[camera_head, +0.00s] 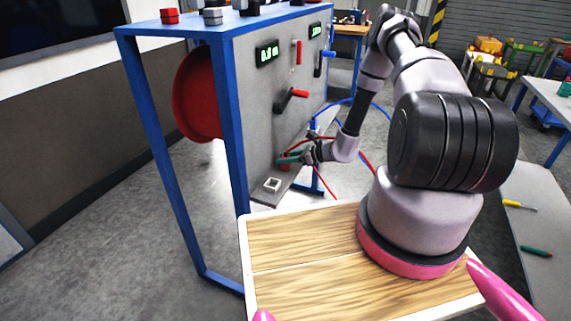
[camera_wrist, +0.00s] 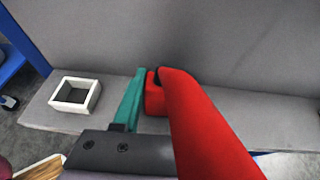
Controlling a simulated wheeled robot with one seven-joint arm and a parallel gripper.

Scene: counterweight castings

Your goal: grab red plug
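The red plug (camera_wrist: 154,97) stands on the grey ledge in the wrist view, a small red block close to the panel. A thick red shape, apparently its cable, crosses in front of it. My gripper (camera_wrist: 144,82) is at the plug, with one teal finger along its left side. The other finger is hidden behind the red shape. In the head view my gripper (camera_head: 283,157) is low at the panel, and a bit of the red plug (camera_head: 285,167) shows under the teal finger. I cannot tell whether the fingers press on it.
A white square socket (camera_wrist: 75,95) sits on the ledge (camera_wrist: 270,125), left of the plug. The grey panel (camera_head: 262,110) carries red and blue levers and green displays. Blue frame posts (camera_head: 232,130) stand left. Red and blue cables hang near my arm.

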